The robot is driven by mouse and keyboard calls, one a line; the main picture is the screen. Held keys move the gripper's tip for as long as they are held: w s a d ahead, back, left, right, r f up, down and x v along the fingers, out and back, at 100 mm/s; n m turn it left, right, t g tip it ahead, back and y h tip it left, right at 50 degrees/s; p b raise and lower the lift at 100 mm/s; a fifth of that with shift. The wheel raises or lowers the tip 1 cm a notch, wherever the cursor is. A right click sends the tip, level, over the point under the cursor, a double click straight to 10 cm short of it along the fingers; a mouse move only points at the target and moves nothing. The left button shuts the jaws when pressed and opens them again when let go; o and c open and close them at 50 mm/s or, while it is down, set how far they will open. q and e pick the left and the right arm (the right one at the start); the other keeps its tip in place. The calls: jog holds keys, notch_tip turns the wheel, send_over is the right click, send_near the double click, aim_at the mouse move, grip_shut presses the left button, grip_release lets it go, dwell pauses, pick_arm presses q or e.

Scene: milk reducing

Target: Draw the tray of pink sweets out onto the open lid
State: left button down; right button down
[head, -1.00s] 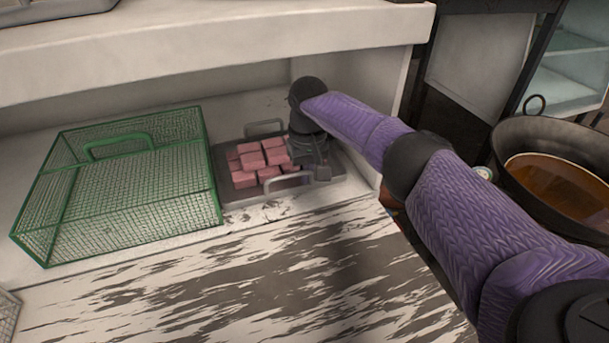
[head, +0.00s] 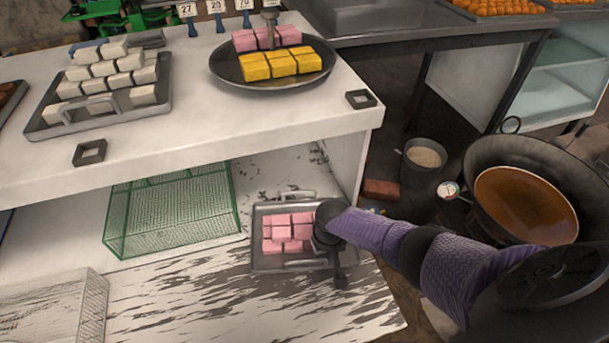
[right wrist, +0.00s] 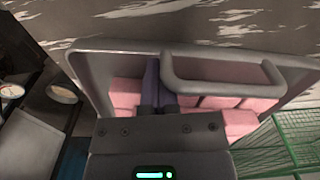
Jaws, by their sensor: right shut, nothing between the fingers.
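The tray of pink sweets (head: 253,240) is a grey metal tray with a handle on its far and near sides. It sits level at the compartment mouth, its near part over the worn, streaked open lid (head: 200,305). Pink sweets (head: 283,232) fill its middle. My right gripper (head: 338,272) is at the tray's right end, pointing down. The right wrist view shows its shut fingers (right wrist: 160,85) beside one end of a tray handle (right wrist: 225,84), among the sweets, holding nothing. Exact contact with the tray is unclear. My left gripper is out of view.
A green wire basket (head: 172,215) stands left of the tray, and a pale mesh box (head: 55,315) is at lower left. The white shelf (head: 215,125) overhangs the compartment. A pan of brown liquid (head: 525,205) stands right of my arm.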

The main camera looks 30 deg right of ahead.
aim_at(346, 316)
jog(key=s+a+p, duration=0.1)
jog(key=s+p, duration=0.1)
jog(key=s, duration=0.2)
jog(key=s+a+p, duration=0.1)
jog(key=s+p, duration=0.1)
jog(key=s, duration=0.2)
jog(key=s+a+p, duration=0.1)
jog(key=s+p, duration=0.2)
jog(key=s, duration=0.1)
jog(key=shift+s+a+r, duration=0.1)
jog(key=shift+a, duration=0.1)
jog(key=shift+s, duration=0.25)
